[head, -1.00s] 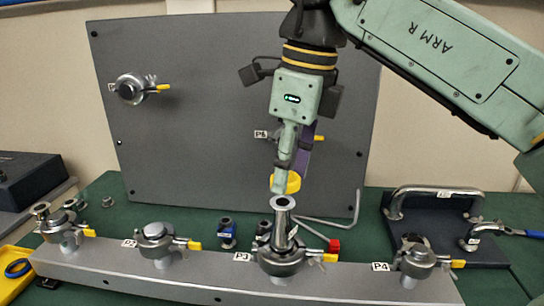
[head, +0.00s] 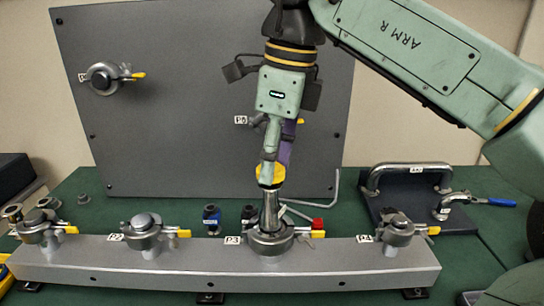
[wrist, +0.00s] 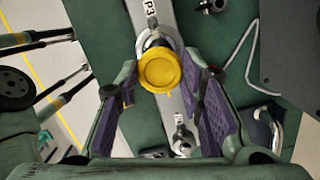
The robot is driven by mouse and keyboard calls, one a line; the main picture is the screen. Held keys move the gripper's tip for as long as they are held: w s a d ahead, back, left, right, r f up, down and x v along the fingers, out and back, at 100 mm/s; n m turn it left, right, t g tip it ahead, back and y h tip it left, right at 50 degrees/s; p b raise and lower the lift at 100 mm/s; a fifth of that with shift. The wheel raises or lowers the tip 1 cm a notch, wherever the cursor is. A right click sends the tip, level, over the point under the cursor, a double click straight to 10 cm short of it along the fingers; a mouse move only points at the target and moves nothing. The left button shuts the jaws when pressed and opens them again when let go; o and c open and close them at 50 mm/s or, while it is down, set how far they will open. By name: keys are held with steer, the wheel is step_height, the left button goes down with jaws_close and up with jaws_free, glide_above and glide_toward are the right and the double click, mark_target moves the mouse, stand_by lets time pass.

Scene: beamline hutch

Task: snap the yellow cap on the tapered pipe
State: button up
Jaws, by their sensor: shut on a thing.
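The tapered pipe (head: 271,209) stands upright, narrow end up, in the fitting labelled P3 on the grey rail (head: 190,268). The yellow cap (head: 270,177) is at the pipe's top, with no clear gap between them; I cannot tell whether it is seated. My gripper (head: 271,169) points down over the pipe and is shut on the cap. In the wrist view the round yellow cap (wrist: 160,71) sits between the tips of my purple-padded fingers and hides most of the pipe beneath it.
Other clamped fittings stand along the rail, such as at P2 (head: 142,231) and P4 (head: 396,230). A dark upright panel (head: 200,60) rises behind. A blue-topped piece (head: 212,217) and a hex key (head: 320,207) are on the green bench behind the rail. A handled block (head: 415,207) stands at right.

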steer(key=shift+f+b, duration=0.35)
steer(key=shift+f, duration=0.25)
stand_by(0.3)
steer(key=o, duration=0.8)
steer(key=shift+r, duration=0.1)
